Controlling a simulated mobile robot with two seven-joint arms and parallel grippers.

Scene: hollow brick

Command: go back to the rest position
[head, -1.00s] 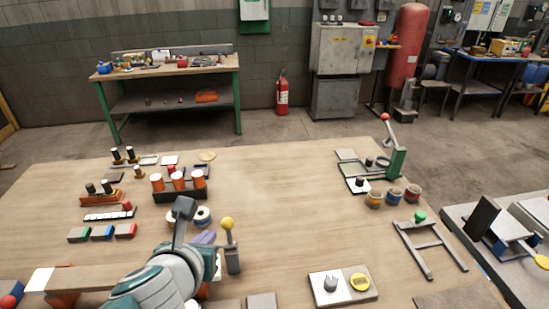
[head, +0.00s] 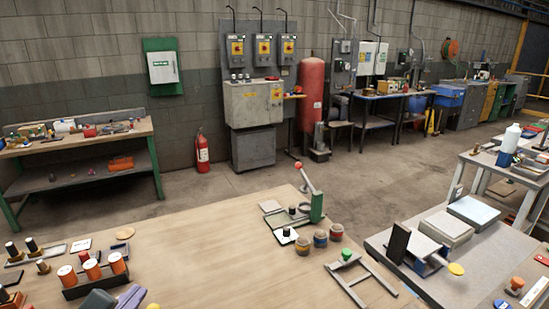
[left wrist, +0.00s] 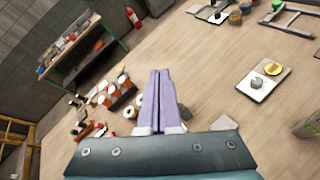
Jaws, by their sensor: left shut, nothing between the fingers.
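My left gripper (left wrist: 160,74) points out over the wooden table (left wrist: 205,72) in the left wrist view. Its two purple fingers are pressed together with nothing between them. In the head view only a small part of the left gripper (head: 131,297) shows at the bottom edge, left of the middle, near the rack of orange-capped cylinders (head: 92,270). My right gripper is in neither view.
A green lever press (head: 316,206), several small tins (head: 320,238) and a grey frame (head: 362,280) stand on the table's right part. The table's middle is clear. A grey bench (head: 440,281) stands at the right. A fire extinguisher (head: 202,152) stands by the wall.

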